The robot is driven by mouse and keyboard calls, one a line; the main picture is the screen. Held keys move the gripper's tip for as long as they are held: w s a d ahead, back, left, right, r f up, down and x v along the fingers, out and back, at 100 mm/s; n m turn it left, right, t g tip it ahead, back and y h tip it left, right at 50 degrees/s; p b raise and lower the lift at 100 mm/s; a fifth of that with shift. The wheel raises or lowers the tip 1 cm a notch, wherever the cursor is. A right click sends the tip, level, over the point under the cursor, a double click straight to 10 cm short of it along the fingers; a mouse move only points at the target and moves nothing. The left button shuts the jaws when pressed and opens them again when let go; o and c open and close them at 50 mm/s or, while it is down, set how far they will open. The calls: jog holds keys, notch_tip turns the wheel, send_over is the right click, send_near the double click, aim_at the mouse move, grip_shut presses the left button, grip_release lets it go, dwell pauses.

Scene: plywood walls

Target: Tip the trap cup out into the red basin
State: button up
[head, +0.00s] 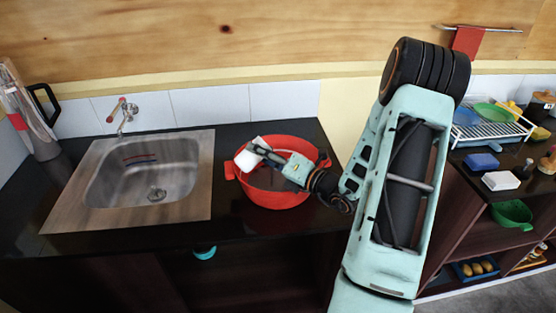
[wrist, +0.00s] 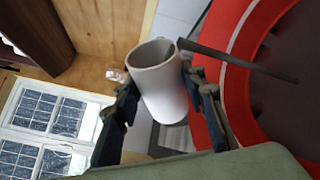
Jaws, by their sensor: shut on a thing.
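The trap cup is a plain white cylinder (head: 247,159), held over the left part of the red basin's rim. It leans over rather than standing upright. In the wrist view the cup (wrist: 160,85) sits between the two dark fingers, its round mouth showing; I cannot tell if anything is inside. My gripper (head: 262,152) is shut on the cup; its fingers also show in the wrist view (wrist: 165,103). The red basin (head: 275,198) stands on the dark counter right of the sink; its red wall (wrist: 238,70) fills the right of the wrist view.
A steel sink (head: 150,180) with a red-handled tap (head: 121,112) lies left of the basin. A dark thin bar (wrist: 240,62) crosses near the cup in the wrist view. A dish rack (head: 488,133) stands far right. A teal object (head: 204,252) shows below the counter.

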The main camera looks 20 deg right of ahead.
jog(key=shift+d+r+m+t, duration=0.1)
jog(key=shift+r+m+t, duration=0.3)
jog(key=shift+m, duration=0.7)
dwell(0.8)
jog(key=shift+w+d+r+m+y+p, duration=0.1)
jog(key=shift+d+r+m+y+p, duration=0.1)
jog(key=shift+d+m+p, duration=0.3)
jog(key=shift+w+d+r+m+y+p, duration=0.1)
jog(key=shift+d+r+m+y+p, duration=0.1)
jog(key=shift+d+m+p, duration=0.25)
dwell(0.5)
jog(key=shift+d+r+m+t+p, duration=0.15)
jog(key=shift+m+t+p, duration=0.1)
jog(key=shift+m+p, duration=0.3)
jog(key=shift+a+r+m+t+p, duration=0.15)
jog(key=shift+m+t+p, duration=0.1)
jog(key=shift+m+p, duration=0.2)
dwell(0.7)
